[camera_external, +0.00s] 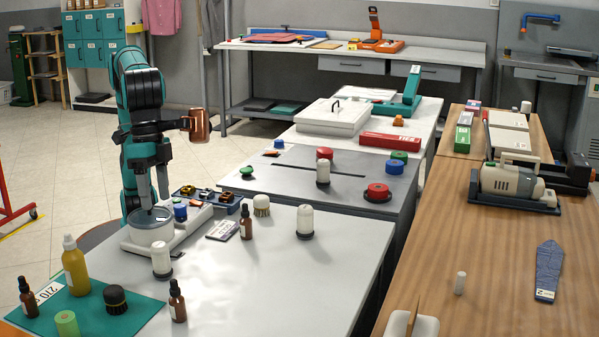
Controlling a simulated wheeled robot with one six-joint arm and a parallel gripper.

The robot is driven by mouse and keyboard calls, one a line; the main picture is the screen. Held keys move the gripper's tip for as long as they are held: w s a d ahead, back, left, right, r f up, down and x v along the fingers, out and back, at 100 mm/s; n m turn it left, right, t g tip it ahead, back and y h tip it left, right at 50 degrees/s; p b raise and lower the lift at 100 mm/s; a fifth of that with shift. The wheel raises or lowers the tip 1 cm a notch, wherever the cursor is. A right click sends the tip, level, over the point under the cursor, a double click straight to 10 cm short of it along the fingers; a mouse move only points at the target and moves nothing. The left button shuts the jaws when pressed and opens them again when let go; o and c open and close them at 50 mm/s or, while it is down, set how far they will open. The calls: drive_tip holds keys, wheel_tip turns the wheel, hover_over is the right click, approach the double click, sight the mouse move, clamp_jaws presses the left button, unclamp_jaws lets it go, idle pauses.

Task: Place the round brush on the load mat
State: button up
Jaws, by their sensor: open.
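Two brush-like things show, and I cannot tell for certain which is the round brush. A dark round brush (116,300) sits on the green mat (140,316) at the lower left. A small brush with a pale top (262,205) stands on the light grey table, right of the blue tray. The green mat has a white label at its left and may be the load mat; its marking is hard to read. My gripper (153,204) points down, open, just above a grey round pot (148,227). Nothing shows between its fingers.
White cylinders (305,221) and a blue tray (211,197) stand on the table. The table's right front part (290,285) is clear.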

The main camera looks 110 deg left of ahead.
drive_tip(key=s+a+r+t+h, duration=0.15)
drive_tip(key=a+r, duration=0.25)
drive_tip(key=a, duration=0.8)
drive_tip(key=s+a+r+m+t, duration=0.1)
drive_tip(key=a+r+t, duration=0.25)
drive_tip(key=a, duration=0.85)
drive_tip(key=s+a+r+t+h, duration=0.15)
drive_tip(key=a+r, duration=0.25)
drive_tip(key=a, duration=0.8)
drive_tip(key=s+a+f+t+y, duration=0.1)
drive_tip(key=s+a+t, duration=0.3)
drive_tip(key=s+a, duration=0.6)
drive_tip(key=s+a+f+m+t+y, duration=0.1)
drive_tip(key=s+a+t+y, duration=0.3)
drive_tip(key=s+a, duration=0.7)
drive_tip(key=a+f+t, duration=0.1)
drive_tip(key=a, duration=0.2)
